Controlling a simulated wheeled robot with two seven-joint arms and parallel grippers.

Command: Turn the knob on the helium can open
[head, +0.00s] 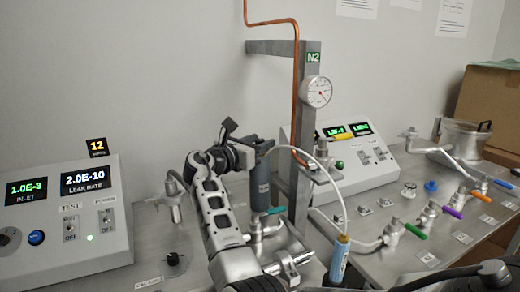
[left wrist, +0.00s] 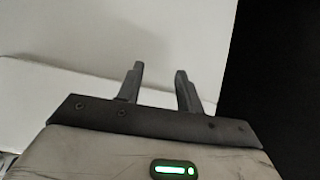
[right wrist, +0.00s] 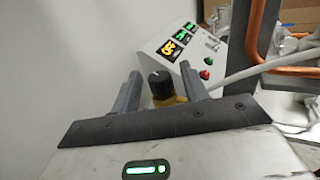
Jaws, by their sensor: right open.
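The helium can appears to be the grey-blue upright cylinder (head: 261,188) in the middle of the head view; its top is partly hidden by my right gripper (head: 247,152). A black knob (right wrist: 160,84) on a yellow base shows in the right wrist view. My right gripper's fingers are open, one on each side of the knob, with gaps visible; I cannot tell the distance in depth. My left gripper (left wrist: 159,72) is open and empty before pale surfaces in the left wrist view. It does not show in the head view.
A white tube (head: 322,158) runs from near the can's top to a small blue cylinder (head: 339,260). A grey post (head: 303,130) with copper pipe and gauge (head: 316,92) stands just right. A display console (head: 70,215) is left; valves with coloured handles are right.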

